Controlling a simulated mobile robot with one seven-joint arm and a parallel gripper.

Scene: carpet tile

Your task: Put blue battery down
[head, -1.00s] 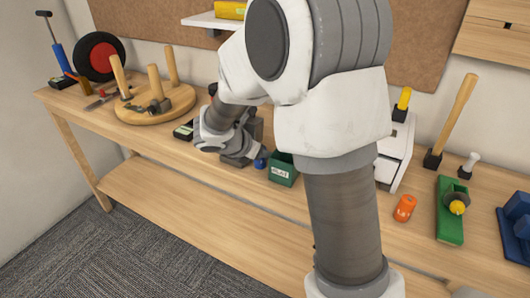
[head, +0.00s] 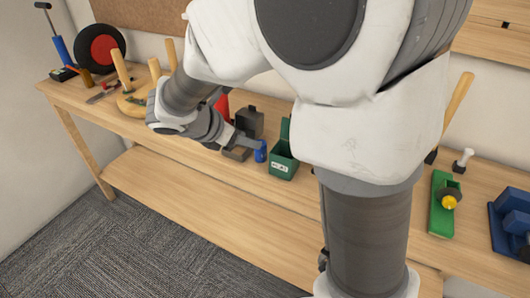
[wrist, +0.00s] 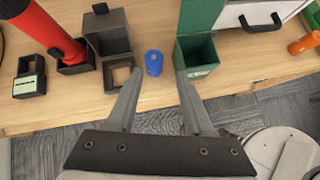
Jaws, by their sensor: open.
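The blue battery (head: 261,152) stands upright on the wooden bench, just left of a green box. In the wrist view the battery (wrist: 154,62) is near and between my two fingertips, with room on both sides. My gripper (wrist: 159,72) is open, its fingers spread and apart from the battery. In the head view my gripper (head: 252,144) reaches in from the left, low over the bench, partly hidden by my own wrist.
The green box (wrist: 197,60) stands close to the right finger. A dark grey holder (wrist: 116,65) stands close on the left, with a red cylinder (wrist: 48,32) beyond it. A small black box (wrist: 29,77) is further left. The bench's front edge is near.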

